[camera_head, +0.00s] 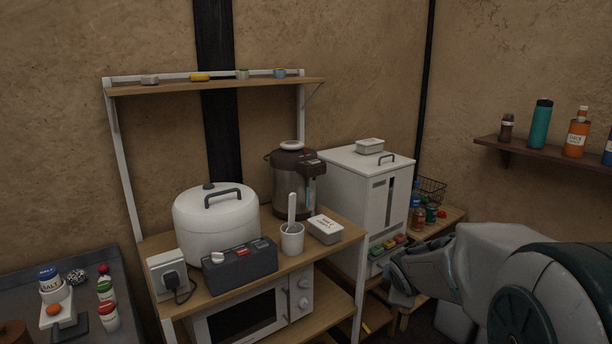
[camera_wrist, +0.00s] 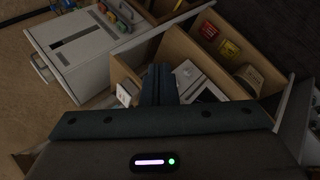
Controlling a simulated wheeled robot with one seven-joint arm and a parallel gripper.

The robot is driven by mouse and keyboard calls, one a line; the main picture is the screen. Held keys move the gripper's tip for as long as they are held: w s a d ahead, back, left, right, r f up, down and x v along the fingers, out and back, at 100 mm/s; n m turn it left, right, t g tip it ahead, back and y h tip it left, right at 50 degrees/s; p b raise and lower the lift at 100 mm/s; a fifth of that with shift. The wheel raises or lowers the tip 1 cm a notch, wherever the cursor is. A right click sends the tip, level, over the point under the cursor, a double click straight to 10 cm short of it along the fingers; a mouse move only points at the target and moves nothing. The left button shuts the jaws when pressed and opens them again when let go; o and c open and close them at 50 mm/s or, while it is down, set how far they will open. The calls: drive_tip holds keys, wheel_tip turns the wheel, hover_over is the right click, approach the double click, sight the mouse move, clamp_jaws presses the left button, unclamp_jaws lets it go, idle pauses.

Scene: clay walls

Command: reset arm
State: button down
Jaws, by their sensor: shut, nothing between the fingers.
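My gripper (camera_head: 397,283) is at the right of the head view, in front of the lower part of the white box-shaped dispenser (camera_head: 366,187). In the wrist view my gripper (camera_wrist: 160,72) shows as dark fingers close together at the middle. It is shut and holds nothing. My arm reaches in from the lower right of the head view.
A wooden shelf unit (camera_head: 346,238) bears a white rice cooker (camera_head: 216,222), a brown hot-water pot (camera_head: 292,185), a white cup (camera_head: 292,238) and a dark grey box (camera_head: 240,265). A microwave (camera_head: 247,316) stands below. A wall shelf (camera_head: 540,156) holds bottles at right. A grey counter (camera_head: 122,290) is at left.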

drive_tip(key=s+a+r+m+g+y+p, duration=0.1)
drive_tip(key=s+a+m+g, duration=0.2)
drive_tip(key=s+m, duration=0.4)
drive_tip(key=s+a+r+m+g+y+p, duration=0.1)
drive_tip(key=s+m, duration=0.5)
drive_tip(key=s, duration=1.2)
drive_tip(key=shift+a+m+g, duration=0.4)
drive_tip(key=shift+a+g, duration=0.5)
drive_tip(key=shift+a, duration=0.15)
drive_tip(key=shift+r, duration=0.1)
